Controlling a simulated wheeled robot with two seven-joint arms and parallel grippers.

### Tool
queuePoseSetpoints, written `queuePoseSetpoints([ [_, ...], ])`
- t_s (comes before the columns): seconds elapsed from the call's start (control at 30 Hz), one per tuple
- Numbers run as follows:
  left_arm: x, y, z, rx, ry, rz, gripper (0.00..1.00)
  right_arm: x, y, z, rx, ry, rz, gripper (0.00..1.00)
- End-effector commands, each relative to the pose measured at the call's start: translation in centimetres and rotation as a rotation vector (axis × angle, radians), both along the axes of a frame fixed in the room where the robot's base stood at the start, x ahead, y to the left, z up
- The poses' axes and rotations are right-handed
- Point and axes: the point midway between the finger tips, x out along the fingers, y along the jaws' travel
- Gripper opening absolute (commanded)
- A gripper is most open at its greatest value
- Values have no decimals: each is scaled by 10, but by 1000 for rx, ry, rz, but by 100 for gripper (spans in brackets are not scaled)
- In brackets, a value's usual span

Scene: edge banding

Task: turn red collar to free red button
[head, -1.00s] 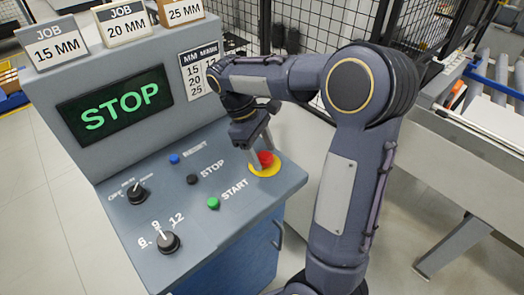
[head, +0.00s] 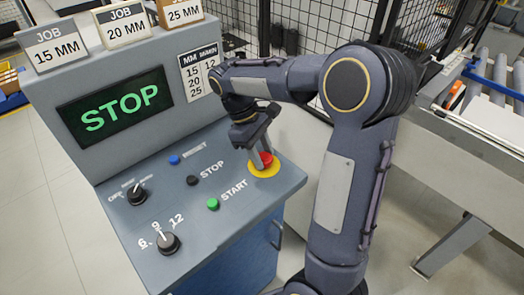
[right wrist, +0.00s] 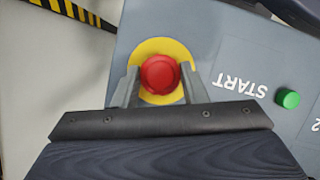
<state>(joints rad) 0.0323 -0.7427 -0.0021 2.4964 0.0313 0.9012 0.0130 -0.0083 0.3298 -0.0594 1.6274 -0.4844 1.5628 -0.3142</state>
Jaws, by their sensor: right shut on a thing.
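The red button (right wrist: 160,74) with its red collar sits on a yellow disc (right wrist: 148,47) at the right end of the console's sloped panel. In the head view the red button (head: 266,158) is partly covered by my right gripper (head: 262,162). In the right wrist view my right gripper (right wrist: 160,82) has one finger on each side of the red part and is shut on it. The button and collar cannot be told apart clearly. My left gripper is in neither view.
The panel also holds a green START button (head: 213,203), a black STOP button (head: 192,180), a blue button (head: 174,160) and two black knobs, one of them lower left (head: 168,243). The screen (head: 115,108) reads STOP. A roller conveyor (head: 490,90) stands at the right.

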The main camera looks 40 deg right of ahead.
Motion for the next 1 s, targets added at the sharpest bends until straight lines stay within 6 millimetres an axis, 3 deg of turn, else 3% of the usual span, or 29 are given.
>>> queuePoseSetpoints([
  [0.6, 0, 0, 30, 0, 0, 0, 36, 1, -3, 2, 0, 1, -412, 16],
  [1.0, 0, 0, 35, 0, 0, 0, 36, 1, -3, 0, 1, -1, -537, 16],
])
